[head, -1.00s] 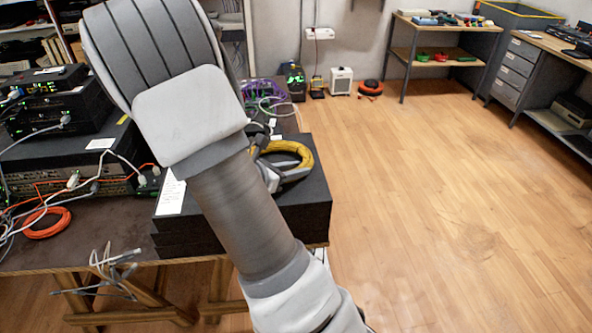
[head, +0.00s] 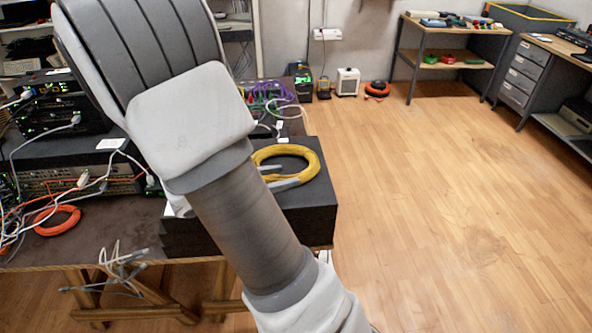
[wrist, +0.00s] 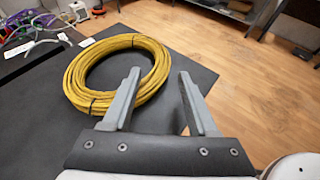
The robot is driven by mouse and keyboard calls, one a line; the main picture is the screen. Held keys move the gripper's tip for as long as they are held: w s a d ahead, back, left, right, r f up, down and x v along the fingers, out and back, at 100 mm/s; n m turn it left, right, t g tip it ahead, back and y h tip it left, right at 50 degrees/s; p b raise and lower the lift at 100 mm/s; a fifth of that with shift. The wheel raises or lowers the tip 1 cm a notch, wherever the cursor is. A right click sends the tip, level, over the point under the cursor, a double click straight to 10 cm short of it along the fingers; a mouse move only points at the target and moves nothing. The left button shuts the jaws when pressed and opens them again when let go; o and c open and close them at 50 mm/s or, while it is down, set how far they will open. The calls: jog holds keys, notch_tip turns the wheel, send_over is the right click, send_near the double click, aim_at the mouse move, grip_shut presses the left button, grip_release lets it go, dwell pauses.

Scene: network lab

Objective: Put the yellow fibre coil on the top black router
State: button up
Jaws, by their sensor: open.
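The yellow fibre coil (head: 307,160) lies flat on a black block-like stack (head: 310,205) at the table's right end. It also shows in the wrist view (wrist: 75,78). My gripper (head: 283,175) is open and empty at the coil's near side. In the wrist view my gripper (wrist: 160,75) has its left finger overlapping the coil's right rim and its right finger clear of it; I cannot tell the height gap. Black network boxes are stacked at the left; the small upper one (head: 50,76) seems to be the top black router. My arm hides the space between.
White and orange cables hang across the rack units (head: 85,172). An orange cable coil (head: 57,221) lies on the table in front. Purple and white cables (head: 268,95) lie behind the black stack. The wooden floor at right is clear.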

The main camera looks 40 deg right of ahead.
jog(key=v, duration=0.4)
jog(key=shift+s+a+r, duration=0.1)
jog(key=shift+a+r, duration=0.05)
jog(key=shift+a, duration=0.05)
jog(key=s+a+r+m+t+y, duration=0.4)
jog(key=s+a+r+m+y, duration=0.8)
jog(key=m, duration=0.6)
jog(key=shift+s+a+r+m+y, duration=0.35)
jog(key=shift+s+a+y, duration=0.4)
jog(key=shift+a, duration=0.3)
